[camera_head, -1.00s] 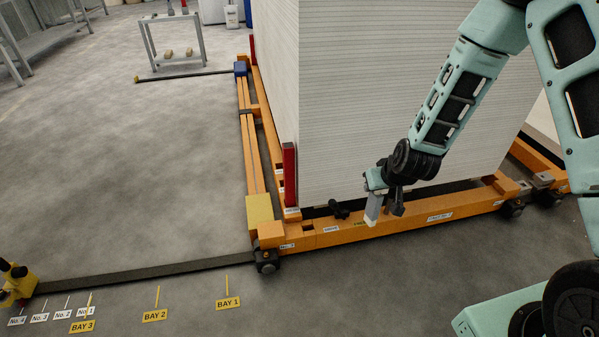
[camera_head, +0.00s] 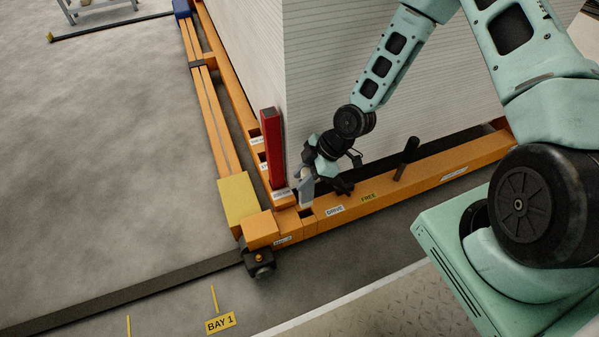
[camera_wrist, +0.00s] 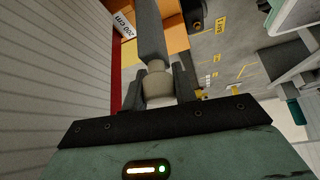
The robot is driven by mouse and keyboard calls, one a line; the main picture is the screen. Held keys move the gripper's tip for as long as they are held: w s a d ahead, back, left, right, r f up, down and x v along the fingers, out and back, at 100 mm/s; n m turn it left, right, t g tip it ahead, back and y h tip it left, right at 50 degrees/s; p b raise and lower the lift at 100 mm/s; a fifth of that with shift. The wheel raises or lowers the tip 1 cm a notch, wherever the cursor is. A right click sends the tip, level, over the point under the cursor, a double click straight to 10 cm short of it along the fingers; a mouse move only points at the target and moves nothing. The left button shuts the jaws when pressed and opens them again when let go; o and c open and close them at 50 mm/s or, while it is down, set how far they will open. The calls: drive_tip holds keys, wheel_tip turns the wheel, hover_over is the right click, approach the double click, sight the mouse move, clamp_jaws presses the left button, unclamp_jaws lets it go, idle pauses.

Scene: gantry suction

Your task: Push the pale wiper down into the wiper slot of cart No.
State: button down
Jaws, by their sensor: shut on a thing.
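My gripper (camera_head: 309,177) is shut on the pale wiper (camera_head: 306,191), which hangs below it, roughly upright, at the near corner of the orange cart. In the head view the wiper's lower end is just above or at a dark opening in the cart beam (camera_head: 432,170), which looks like the wiper slot (camera_head: 306,213). I cannot tell whether its tip is inside. In the wrist view the pale wiper (camera_wrist: 157,83) sits between the dark fingers, with a grey bar beyond it.
A red post (camera_head: 272,150) stands just left of my gripper, and a tall white ribbed stack (camera_head: 300,60) rises behind. A black upright lever (camera_head: 406,158) stands on the beam to the right. Open floor (camera_head: 110,150) lies left, with a dark rail (camera_head: 120,295) across it.

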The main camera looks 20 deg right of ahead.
drive_tip(key=shift+r, duration=0.2)
drive_tip(key=b, duration=0.2)
hover_over(303, 204)
drive_tip(key=w, duration=0.1)
drive_tip(key=shift+w+d+f, duration=0.1)
drive_tip(key=shift+d+f, duration=0.05)
drive_tip(key=shift+f, duration=0.9)
drive_tip(key=shift+d+f, duration=0.15)
drive_tip(key=shift+f, duration=1)
drive_tip(key=shift+f+b, duration=3)
drive_tip(key=shift+f, duration=2.1)
drive_tip(key=c, duration=1)
unclamp_jaws()
drive_tip(key=shift+c, duration=0.2)
drive_tip(key=shift+r, duration=0.1)
drive_tip(key=p+v, duration=0.8)
drive_tip(key=v, duration=0.9)
drive_tip(key=shift+p, duration=0.35)
